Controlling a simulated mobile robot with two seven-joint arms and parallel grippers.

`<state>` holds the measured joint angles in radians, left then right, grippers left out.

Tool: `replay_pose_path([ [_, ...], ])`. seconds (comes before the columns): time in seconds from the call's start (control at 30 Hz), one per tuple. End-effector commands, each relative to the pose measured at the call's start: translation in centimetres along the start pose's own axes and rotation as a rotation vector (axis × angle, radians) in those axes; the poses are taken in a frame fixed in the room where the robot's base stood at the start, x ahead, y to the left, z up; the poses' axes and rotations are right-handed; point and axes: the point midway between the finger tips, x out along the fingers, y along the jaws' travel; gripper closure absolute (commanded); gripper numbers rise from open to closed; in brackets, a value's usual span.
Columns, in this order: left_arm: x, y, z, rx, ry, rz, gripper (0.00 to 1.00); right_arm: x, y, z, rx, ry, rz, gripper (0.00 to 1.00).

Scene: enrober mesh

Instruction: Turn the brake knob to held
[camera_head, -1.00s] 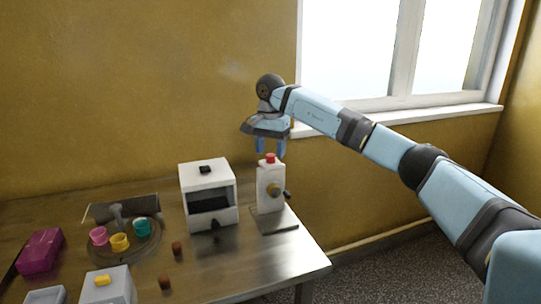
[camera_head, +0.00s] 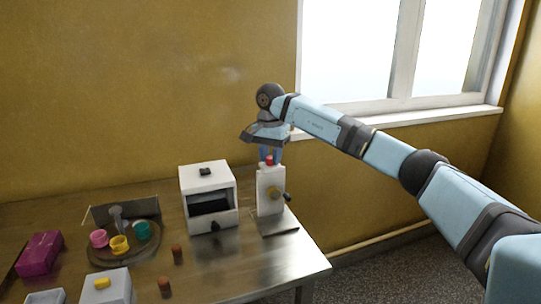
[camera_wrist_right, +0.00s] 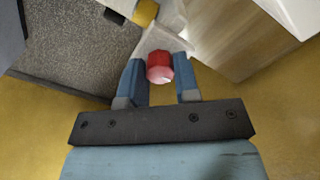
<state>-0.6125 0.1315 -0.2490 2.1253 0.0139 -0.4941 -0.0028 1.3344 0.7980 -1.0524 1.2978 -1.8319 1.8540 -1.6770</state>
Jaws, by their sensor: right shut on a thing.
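A white upright housing (camera_head: 270,187) stands on a flat grey base plate at the right end of the table. A red knob (camera_head: 268,160) sits on top of it, and it also shows in the right wrist view (camera_wrist_right: 159,67). A brass round part (camera_head: 276,195) with a dark handle is on the housing's front. My right gripper (camera_head: 269,155) points down from above, its blue fingers on either side of the red knob, shut on it. The right wrist view shows the fingers (camera_wrist_right: 161,80) flanking the knob. My left gripper is not in view.
A white box with a dark opening (camera_head: 208,190) stands close left of the housing. Farther left are a round tray (camera_head: 98,255) with coloured cups, a magenta block (camera_head: 40,253) and a box with a yellow top piece (camera_head: 107,288). Brown pieces (camera_head: 177,254) lie in front.

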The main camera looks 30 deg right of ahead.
Motion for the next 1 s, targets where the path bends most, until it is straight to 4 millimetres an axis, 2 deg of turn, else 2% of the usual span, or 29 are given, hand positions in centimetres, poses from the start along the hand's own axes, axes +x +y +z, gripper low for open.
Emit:
replay_pose_path([
  [0.27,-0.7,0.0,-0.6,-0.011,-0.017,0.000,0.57,-0.4,0.0,0.0,0.144,0.000,0.001,0.95],
  [1.0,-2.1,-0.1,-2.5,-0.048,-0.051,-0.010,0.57,-0.3,0.0,-0.1,0.836,0.001,0.000,0.95],
])
